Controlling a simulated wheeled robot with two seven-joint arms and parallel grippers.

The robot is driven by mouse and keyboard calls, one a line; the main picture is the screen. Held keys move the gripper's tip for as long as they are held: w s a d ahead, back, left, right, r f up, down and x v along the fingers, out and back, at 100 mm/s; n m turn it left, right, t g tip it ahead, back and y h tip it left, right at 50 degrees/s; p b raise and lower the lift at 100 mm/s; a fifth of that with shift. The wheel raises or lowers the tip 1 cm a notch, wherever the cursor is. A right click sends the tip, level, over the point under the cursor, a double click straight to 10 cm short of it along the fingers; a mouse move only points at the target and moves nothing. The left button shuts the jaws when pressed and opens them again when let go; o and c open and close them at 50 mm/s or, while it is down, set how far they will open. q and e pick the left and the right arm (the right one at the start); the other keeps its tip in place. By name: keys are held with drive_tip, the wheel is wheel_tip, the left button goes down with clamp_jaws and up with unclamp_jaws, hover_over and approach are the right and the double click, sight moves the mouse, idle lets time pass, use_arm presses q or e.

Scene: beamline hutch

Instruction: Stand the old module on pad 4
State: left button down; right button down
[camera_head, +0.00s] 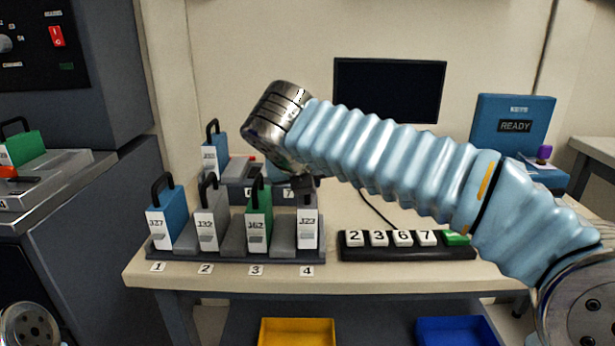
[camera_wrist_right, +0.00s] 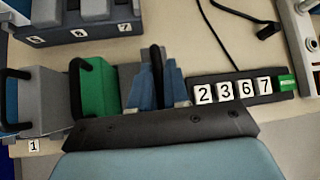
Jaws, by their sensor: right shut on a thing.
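A module with a white front labelled 323 (camera_head: 307,229) is upright in the front rack (camera_head: 228,258), behind the number 4 label (camera_head: 306,271). My right gripper (camera_head: 303,184) is directly above it and shut on its dark handle (camera_wrist_right: 157,70). The module's body is mostly hidden by my arm, and I cannot tell whether its base touches pad 4. To its left stand a green module 162 (camera_head: 259,217) at 3, a grey module 132 (camera_head: 209,217) at 2 and a blue module 337 (camera_head: 168,216) at 1.
A back rack (camera_wrist_right: 78,33) with labels 5, 6 and 7 holds a blue module (camera_head: 214,153). A black strip with number tiles 2367 (camera_head: 391,239) lies close to the right. Farther right stands a blue READY box (camera_head: 514,125). Yellow (camera_head: 297,331) and blue (camera_head: 457,331) bins sit below the bench.

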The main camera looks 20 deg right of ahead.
drive_tip(key=shift+f, duration=0.3)
idle(0.4)
drive_tip(key=c, duration=1)
unclamp_jaws()
drive_tip(key=shift+c, duration=0.2)
drive_tip(key=p+v, duration=0.2)
drive_tip(key=v, duration=1.1)
drive_tip(key=shift+s+a+r, duration=0.15)
drive_tip(key=shift+s+r, duration=0.05)
drive_tip(key=shift+s, duration=0.05)
